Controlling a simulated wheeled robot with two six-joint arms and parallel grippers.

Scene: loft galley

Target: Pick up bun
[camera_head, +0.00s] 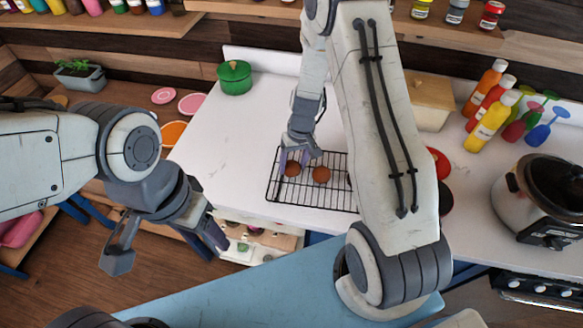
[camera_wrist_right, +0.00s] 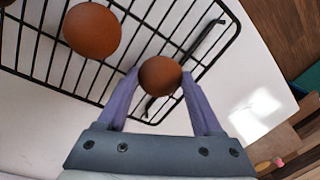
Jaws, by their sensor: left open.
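Brown round buns lie on a black wire rack (camera_head: 310,205) on the white counter. One bun (camera_head: 292,169) is at the rack's left part, between the purple fingers of my right gripper (camera_head: 295,160). In the right wrist view this bun (camera_wrist_right: 160,75) sits between the two fingertips (camera_wrist_right: 161,84), close to both; I cannot tell whether they press on it. A second bun (camera_head: 321,174) is just to the right and also shows in the wrist view (camera_wrist_right: 92,30). A third is mostly hidden behind my right arm. My left gripper (camera_head: 170,245) is open and empty, off the counter's left front.
A green pot (camera_head: 234,77) stands at the counter's back left. Sauce bottles (camera_head: 493,122), a tan box (camera_head: 430,102) and a slow cooker (camera_head: 540,200) stand on the right. A red round item (camera_head: 439,163) is right of my arm. The counter's left part is clear.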

